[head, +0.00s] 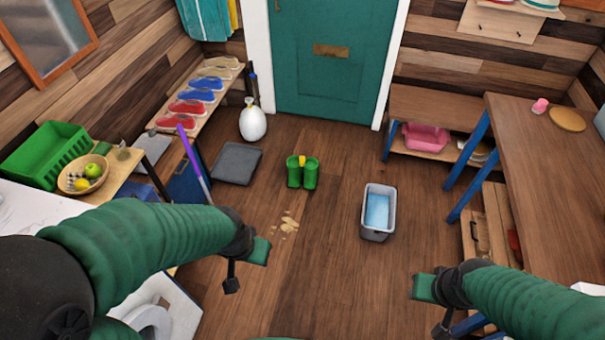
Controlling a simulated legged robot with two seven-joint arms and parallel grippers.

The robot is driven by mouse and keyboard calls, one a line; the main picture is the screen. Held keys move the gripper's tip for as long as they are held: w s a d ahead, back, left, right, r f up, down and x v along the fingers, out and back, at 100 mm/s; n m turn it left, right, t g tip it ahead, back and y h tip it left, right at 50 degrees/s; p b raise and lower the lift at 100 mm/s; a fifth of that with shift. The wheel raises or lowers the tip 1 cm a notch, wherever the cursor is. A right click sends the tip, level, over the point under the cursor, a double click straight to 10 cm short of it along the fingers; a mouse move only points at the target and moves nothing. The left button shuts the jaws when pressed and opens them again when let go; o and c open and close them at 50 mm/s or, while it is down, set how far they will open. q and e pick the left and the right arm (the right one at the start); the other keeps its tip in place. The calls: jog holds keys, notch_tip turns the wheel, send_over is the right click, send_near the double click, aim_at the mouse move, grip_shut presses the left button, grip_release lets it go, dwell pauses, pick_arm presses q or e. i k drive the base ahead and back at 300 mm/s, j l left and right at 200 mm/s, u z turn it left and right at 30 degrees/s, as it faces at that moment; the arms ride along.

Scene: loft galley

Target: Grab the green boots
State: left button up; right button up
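The green boots (294,178) stand upright side by side on the wooden floor in front of the teal door, with a small yellow thing at their top between them. My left gripper (246,268) is in the air at the lower middle, nearer to me than the boots and apart from them. My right gripper (431,305) is at the lower right, also well apart from the boots. No held object shows at either gripper. The finger gaps are too unclear to read.
A grey bucket (376,237) with blue inside stands right of the boots. Pale spots (289,224) mark the floor nearer me. A shoe bench (208,115) lines the left, a table (550,170) the right.

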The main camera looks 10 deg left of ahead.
aim_at(296, 165)
jog(key=i+j+u, duration=0.2)
jog(key=i+j, duration=0.2)
jog(key=i, duration=0.6)
jog(key=i+j+u, duration=0.15)
jog(key=i, duration=0.9)
jog(key=i+j+u, duration=0.2)
jog(key=i, duration=0.85)
